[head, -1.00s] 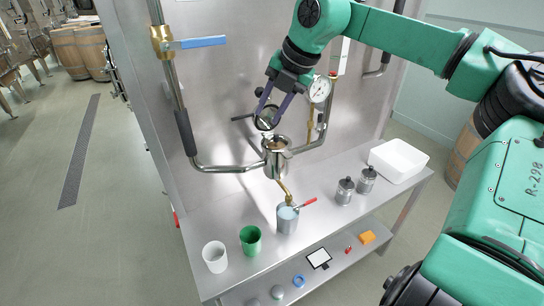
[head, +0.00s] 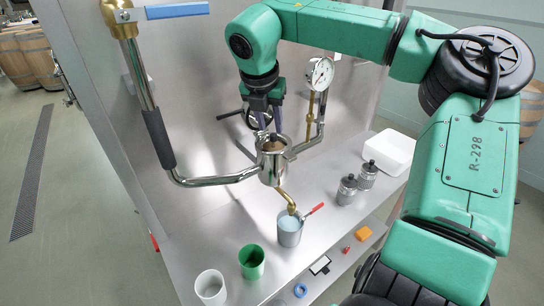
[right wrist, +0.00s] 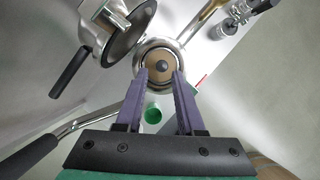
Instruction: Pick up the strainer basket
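The strainer basket (head: 275,147) sits inside the mouth of a small steel vessel (head: 270,168); only its brown top shows in the head view. In the right wrist view, the brown disc of the basket (right wrist: 154,77) has a dark knob at its centre, inside the steel rim. My right gripper (head: 268,128) is just above the vessel, pointing down. In the right wrist view, its two purple fingers (right wrist: 161,76) are apart, one on each side of the knob. I cannot tell whether they touch the basket. My left gripper is not in view.
An open round lid (right wrist: 128,35) stands beside the vessel mouth. A pipe with a black handle (head: 160,138) is at left, a gauge (head: 320,73) at right. A grey cup (head: 289,231) is under the spout. Green (head: 252,262) and white (head: 211,287) cups stand left.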

